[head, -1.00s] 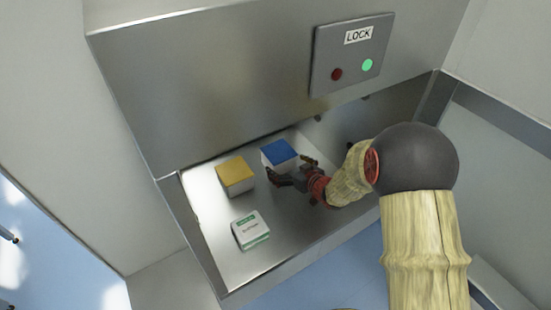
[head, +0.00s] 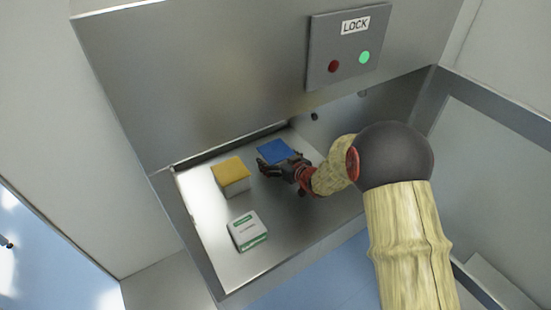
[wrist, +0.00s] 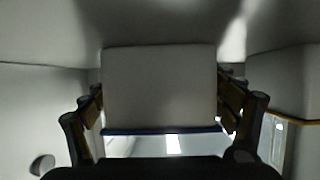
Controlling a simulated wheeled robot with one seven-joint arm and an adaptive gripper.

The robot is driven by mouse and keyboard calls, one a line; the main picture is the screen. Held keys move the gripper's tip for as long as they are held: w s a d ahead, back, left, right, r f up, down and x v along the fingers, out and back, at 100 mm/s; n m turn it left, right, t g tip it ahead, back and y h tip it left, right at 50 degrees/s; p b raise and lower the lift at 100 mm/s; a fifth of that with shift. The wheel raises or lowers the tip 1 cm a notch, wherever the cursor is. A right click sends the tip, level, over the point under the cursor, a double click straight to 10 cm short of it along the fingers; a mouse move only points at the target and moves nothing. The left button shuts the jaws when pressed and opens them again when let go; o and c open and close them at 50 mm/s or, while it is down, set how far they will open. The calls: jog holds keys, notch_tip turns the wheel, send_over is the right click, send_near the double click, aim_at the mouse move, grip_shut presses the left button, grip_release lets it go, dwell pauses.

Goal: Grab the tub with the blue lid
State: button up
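The tub with the blue lid (head: 275,150) stands upright on the metal tray, with part of it hidden behind my gripper (head: 277,166). In the wrist view its pale side (wrist: 160,85) fills the middle, with the blue lid edge (wrist: 160,130) at the bottom of the picture. My gripper (wrist: 162,100) has its fingers spread, one on each side of the tub and very close to it. I cannot tell whether they touch it.
A tub with a yellow lid (head: 232,174) stands to the left; its side shows at the right of the wrist view (wrist: 288,82). A white and green box (head: 247,231) lies nearer on the metal tray (head: 215,255). A LOCK panel (head: 345,45) is on the wall above.

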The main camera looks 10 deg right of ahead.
jog(key=c, duration=0.9)
jog(key=shift+o, duration=0.2)
jog(key=shift+r, duration=0.15)
